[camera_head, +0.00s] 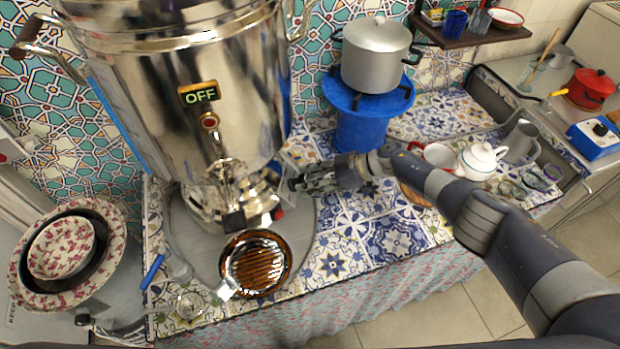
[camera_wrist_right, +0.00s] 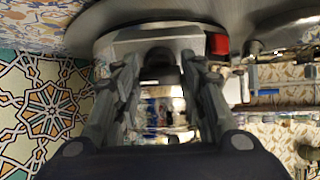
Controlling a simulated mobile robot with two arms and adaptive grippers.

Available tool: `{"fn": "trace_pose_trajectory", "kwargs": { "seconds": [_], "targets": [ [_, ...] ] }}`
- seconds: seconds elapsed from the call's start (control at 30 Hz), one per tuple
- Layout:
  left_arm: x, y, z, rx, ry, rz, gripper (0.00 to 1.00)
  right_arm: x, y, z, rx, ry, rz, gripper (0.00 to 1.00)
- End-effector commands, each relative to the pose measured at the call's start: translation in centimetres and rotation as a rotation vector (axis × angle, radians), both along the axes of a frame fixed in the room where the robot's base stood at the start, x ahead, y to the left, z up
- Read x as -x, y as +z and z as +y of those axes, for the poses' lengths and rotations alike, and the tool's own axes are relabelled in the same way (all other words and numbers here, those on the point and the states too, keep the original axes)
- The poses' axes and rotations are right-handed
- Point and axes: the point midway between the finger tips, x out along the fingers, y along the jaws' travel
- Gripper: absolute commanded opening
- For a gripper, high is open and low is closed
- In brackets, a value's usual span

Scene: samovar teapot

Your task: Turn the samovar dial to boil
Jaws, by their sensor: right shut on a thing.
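The large polished metal samovar (camera_head: 190,60) stands at the left of the head view. Its small display (camera_head: 200,94) reads OFF. A tap (camera_head: 228,190) comes down its front. My right gripper (camera_head: 287,184) is at the right side of the samovar's base (camera_head: 235,195). In the right wrist view, the fingers (camera_wrist_right: 160,66) close from both sides on a dark knob, the dial (camera_wrist_right: 160,56), on the metal base. Its markings do not show, and the gripper hides it in the head view. A red part (camera_wrist_right: 217,43) sits beside it. My left gripper is not in view.
An amber ribbed glass dish (camera_head: 256,264) is below the tap. A blue stool (camera_head: 358,125) with a metal pot (camera_head: 376,55) stands behind my right arm. A white teapot (camera_head: 482,160) is right of it. A patterned bowl (camera_head: 62,248) is at the left.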

Motion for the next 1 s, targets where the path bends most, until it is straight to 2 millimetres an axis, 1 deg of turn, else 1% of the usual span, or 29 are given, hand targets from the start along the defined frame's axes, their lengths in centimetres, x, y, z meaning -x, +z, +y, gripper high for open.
{"fn": "trace_pose_trajectory", "kwargs": {
  "seconds": [0.27, 0.3, 0.37, 0.77, 0.87, 1.0],
  "targets": [
    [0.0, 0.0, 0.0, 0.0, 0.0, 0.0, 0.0, 0.0, -0.1, -0.1, 0.002, -0.004, 0.003, 0.14],
    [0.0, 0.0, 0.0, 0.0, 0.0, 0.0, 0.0, 0.0, -0.1, -0.1, 0.002, -0.004, 0.003, 0.45],
    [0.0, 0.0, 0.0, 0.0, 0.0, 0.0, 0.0, 0.0, -0.1, -0.1, 0.001, -0.003, 0.003, 0.58],
    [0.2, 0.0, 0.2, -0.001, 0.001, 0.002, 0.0, 0.0, 0.1, -0.2, 0.0, -0.001, 0.001, 0.58],
    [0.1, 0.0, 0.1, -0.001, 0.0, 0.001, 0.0, 0.0, 0.4, -0.8, 0.001, -0.001, 0.0, 0.58],
    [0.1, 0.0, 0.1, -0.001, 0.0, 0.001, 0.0, 0.3, 1.2, -2.2, 0.001, 0.0, 0.0, 0.58]
  ]
}}
